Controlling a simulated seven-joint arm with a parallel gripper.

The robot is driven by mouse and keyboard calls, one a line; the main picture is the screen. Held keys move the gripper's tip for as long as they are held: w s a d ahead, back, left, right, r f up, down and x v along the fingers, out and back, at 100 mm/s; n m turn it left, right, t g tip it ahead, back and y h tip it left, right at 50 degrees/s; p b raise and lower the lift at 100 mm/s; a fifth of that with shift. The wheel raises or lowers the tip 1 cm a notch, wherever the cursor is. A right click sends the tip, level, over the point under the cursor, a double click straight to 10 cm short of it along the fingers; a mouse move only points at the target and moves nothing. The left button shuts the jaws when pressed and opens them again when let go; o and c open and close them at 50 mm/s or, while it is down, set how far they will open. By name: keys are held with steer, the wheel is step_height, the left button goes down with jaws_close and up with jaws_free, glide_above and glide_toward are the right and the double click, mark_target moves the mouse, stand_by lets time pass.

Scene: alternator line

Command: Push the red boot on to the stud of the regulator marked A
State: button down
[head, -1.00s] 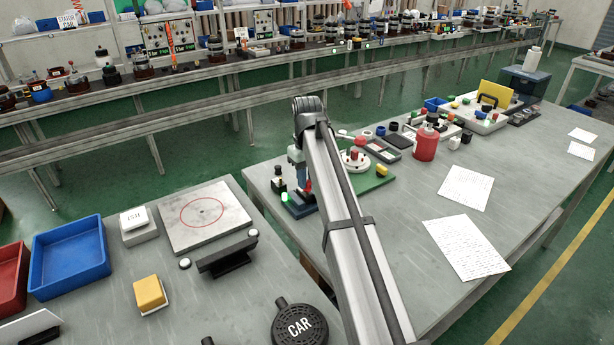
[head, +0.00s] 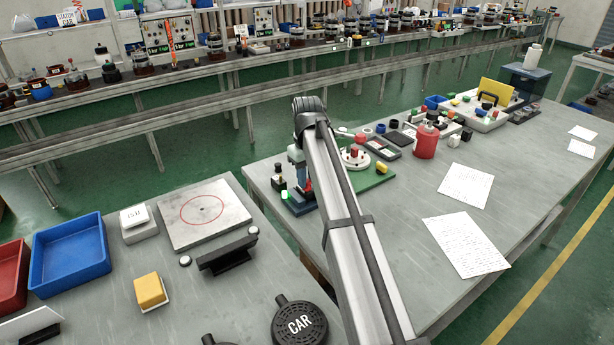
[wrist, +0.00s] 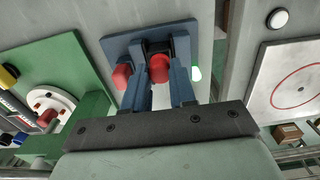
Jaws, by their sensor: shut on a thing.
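In the wrist view my gripper (wrist: 160,78) is shut on a red boot (wrist: 158,68), which sits between its blue-grey fingers. The boot is over a blue base plate (wrist: 115,46), close to a dark part (wrist: 158,46) near the fingertips. Whether the boot touches a stud there cannot be told. A second red piece (wrist: 122,76) is just left of the left finger. No letter A is readable, so I cannot tell which regulator this is. In the head view the blue base (head: 299,209) shows at the table's left edge; my arm hides most of the work.
A green board (head: 375,184) with a white round part (head: 355,163) is close beside the blue base. A green lamp (wrist: 196,73) is right of the fingers. A red container (head: 425,145) stands farther right. The table has free room around the papers (head: 467,187).

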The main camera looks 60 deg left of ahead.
steer(key=shift+f, duration=0.35)
stand_by(0.3)
steer(key=c, duration=0.8)
jaws_free()
steer(key=shift+c, duration=0.2)
steer(key=shift+r, duration=0.1)
step_height(320, 180, up, 14)
steer(key=shift+f, duration=0.2)
